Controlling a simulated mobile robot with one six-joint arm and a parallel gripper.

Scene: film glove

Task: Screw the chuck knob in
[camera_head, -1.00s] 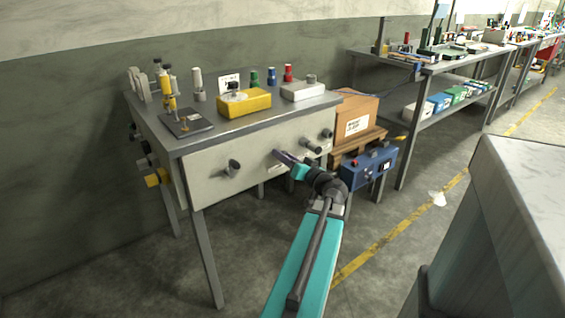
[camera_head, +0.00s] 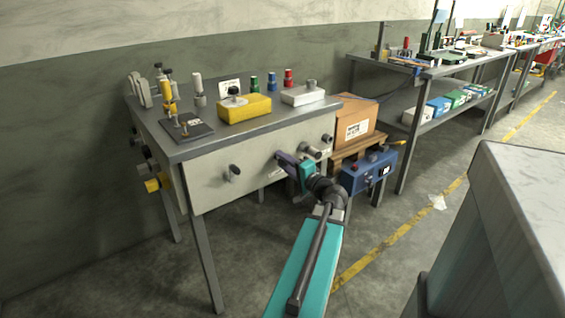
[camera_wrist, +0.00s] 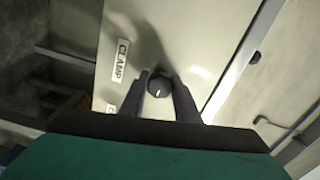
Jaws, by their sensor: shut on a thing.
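A dark round knob (camera_wrist: 158,87) with a pale mark on its face sits at the pale front panel (camera_wrist: 185,45) in the wrist view. My gripper (camera_wrist: 160,84) has one finger on each side of this knob and is shut on it. A "CLAMP" label (camera_wrist: 122,60) is on the panel beside it, and a second label (camera_wrist: 111,108) is mostly hidden by a finger. In the head view my gripper (camera_head: 281,157) reaches the panel's right half and hides the held knob. I cannot tell how deep the knob sits.
Another grey knob (camera_head: 233,172) stands out left on the panel, and more (camera_head: 312,152) stand out close to the right of my gripper. A yellow box (camera_head: 244,107) and a white box (camera_head: 303,95) stand on the bench. A blue box (camera_head: 368,172) is right of my arm.

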